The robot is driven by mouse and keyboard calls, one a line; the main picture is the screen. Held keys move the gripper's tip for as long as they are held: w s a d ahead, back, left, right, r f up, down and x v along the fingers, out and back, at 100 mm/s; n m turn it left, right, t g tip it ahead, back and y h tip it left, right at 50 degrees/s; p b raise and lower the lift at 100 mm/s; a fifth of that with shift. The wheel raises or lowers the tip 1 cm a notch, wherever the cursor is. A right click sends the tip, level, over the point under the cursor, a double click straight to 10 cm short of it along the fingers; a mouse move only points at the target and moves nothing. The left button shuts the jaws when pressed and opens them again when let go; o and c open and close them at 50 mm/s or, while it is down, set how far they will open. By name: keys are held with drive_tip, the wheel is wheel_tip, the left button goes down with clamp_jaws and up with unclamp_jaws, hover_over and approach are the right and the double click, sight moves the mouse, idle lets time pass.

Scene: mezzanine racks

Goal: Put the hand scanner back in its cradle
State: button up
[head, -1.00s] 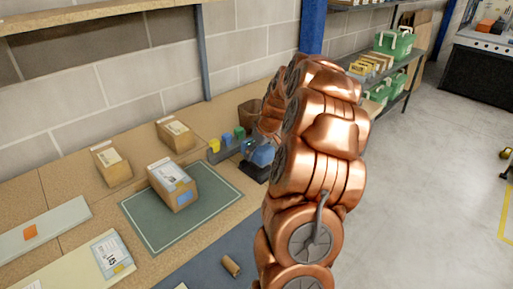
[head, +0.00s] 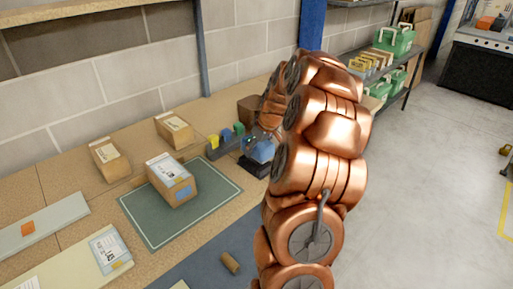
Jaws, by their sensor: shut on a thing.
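The hand scanner (head: 259,151) shows as a small blue body near the back of the bench, just left of my copper arm. A black cradle (head: 254,168) stands on the bench directly below it. My gripper (head: 262,137) is small and partly hidden behind my arm; it is shut on the scanner. The scanner overlaps the cradle's top in this view. I cannot tell whether it is seated or held just above.
A grey bin strip (head: 224,145) with yellow, blue and green pieces stands left of the cradle. A brown bin (head: 249,108) is behind. A carton (head: 171,181) sits on a green mat (head: 150,222). A cardboard tube (head: 230,263) lies on the blue-grey mat in front.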

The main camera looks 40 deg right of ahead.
drive_tip(key=shift+f+b, duration=0.8)
drive_tip(key=shift+f, duration=0.4)
idle(0.4)
drive_tip(key=o, duration=1.5)
drive_tip(key=shift+c, duration=0.2)
drive_tip(key=v, duration=1.2)
drive_tip(key=shift+a, duration=0.1)
